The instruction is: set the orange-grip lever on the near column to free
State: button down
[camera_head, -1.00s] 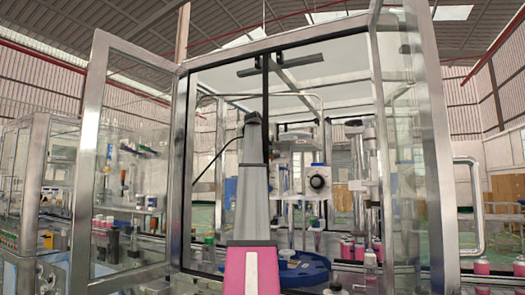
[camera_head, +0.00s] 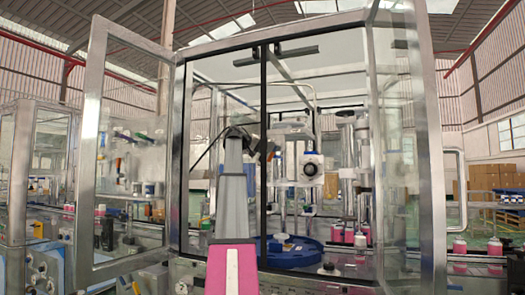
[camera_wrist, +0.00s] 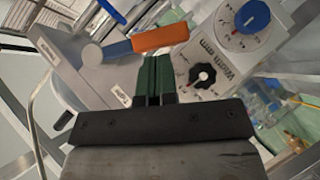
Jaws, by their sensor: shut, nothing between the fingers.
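The lever with the orange grip (camera_wrist: 160,36) shows at the top of the wrist view. A blue section (camera_wrist: 117,50) joins the grip to a pale round end on its left, in front of a light grey housing. My gripper (camera_wrist: 157,58) has its green fingers together with nothing between them. The fingertips are just below the orange grip in the picture; I cannot tell whether they touch it.
Beside the lever is a white panel with a blue knob (camera_wrist: 252,17) and a black knob (camera_wrist: 202,75). In the head view, the enclosure's open glass door (camera_head: 125,160) stands left and metal posts frame the opening. A blue round table (camera_head: 290,252) lies low inside.

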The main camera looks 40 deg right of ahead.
jog(key=shift+s+d+f, duration=0.1)
jog(key=shift+s+f, duration=0.1)
jog(key=shift+f, duration=0.15)
jog(key=shift+f, duration=0.1)
dwell(0.4)
